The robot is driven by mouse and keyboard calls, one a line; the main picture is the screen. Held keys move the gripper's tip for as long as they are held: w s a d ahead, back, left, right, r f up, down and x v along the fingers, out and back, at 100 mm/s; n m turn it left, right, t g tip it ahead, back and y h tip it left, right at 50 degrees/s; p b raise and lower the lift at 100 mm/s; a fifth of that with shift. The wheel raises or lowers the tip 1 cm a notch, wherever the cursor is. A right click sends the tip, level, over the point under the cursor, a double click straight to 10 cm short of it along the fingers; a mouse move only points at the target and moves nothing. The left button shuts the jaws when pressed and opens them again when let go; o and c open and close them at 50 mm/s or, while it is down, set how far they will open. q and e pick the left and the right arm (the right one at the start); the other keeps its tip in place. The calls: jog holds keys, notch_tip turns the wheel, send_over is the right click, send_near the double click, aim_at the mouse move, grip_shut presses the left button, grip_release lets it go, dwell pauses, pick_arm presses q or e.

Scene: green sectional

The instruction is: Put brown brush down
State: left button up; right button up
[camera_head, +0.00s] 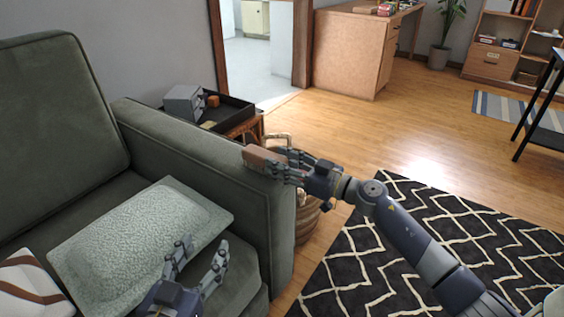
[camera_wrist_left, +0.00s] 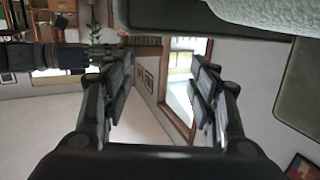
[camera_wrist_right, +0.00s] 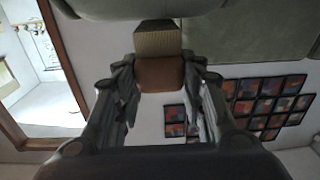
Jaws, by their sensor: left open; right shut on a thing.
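The brown brush (camera_head: 262,156) is in my right gripper (camera_head: 279,163), beside the front end of the green sofa arm. In the right wrist view the brush shows its brown back (camera_wrist_right: 160,74) and pale bristles (camera_wrist_right: 158,42) between the fingers of my right gripper (camera_wrist_right: 160,92). The fingers are shut on it. The bristle end is close to the green sofa surface; I cannot tell whether it touches. My left gripper (camera_head: 196,262) is open and empty over the sofa seat, near the cushion. It also shows open in the left wrist view (camera_wrist_left: 157,80).
The green sofa arm (camera_head: 190,140) and a grey-green cushion (camera_head: 140,240) are at left. A black tray (camera_head: 232,108) with a grey box (camera_head: 184,103) stands behind the arm. A woven basket (camera_head: 307,218) is below my right gripper.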

jog(key=o, duration=1.1)
